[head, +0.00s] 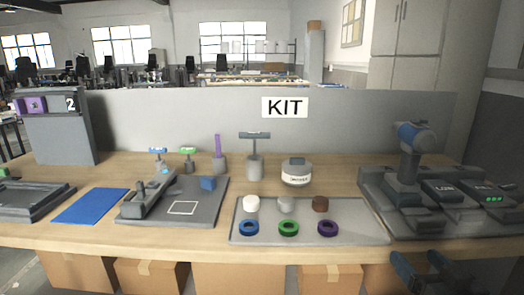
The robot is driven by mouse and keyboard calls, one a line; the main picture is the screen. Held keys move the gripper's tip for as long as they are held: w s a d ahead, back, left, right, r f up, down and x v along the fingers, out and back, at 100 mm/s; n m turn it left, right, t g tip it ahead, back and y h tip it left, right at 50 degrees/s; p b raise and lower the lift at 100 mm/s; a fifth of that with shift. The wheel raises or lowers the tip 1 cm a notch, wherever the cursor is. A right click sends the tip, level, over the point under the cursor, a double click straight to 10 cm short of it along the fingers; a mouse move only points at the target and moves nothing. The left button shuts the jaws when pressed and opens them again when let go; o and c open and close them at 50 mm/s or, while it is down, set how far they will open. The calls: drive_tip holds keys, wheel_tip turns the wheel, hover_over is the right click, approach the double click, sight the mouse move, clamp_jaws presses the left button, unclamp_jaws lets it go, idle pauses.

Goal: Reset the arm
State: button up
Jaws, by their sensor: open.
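My gripper (420,264) shows at the bottom right of the head view, in front of the table's front edge. Its two dark fingers are apart and nothing shows between them. Most of the arm behind it is out of view or dark. The wooden table (330,180) lies beyond it, and my gripper appears clear of the things on top.
A grey tray (376,236) holds short cylinders and coloured rings. A dark dock (455,222) with a blue-and-grey tool (410,140) stands right. A fixture (215,210), blue mat (90,206) and grey panel (370,115) also show. Boxes (225,278) sit below.

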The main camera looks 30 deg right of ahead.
drive_tip(key=s+a+f+n+y, duration=0.1)
drive_tip(key=s+a+f+y, duration=0.2)
drive_tip(key=a, duration=0.5)
drive_tip(key=s+a+f+n, duration=0.1)
drive_tip(key=s+a+f, duration=0.1)
drive_tip(key=s+a, duration=0.45)
drive_tip(key=s+a+r+n+y+p, duration=0.1)
drive_tip(key=s+a+r+n+y, duration=0.2)
drive_tip(key=s+a, duration=0.8)
drive_tip(key=shift+s+a+r+n+y, duration=0.25)
drive_tip(key=shift+n+y, duration=0.25)
drive_tip(key=shift+y, duration=0.4)
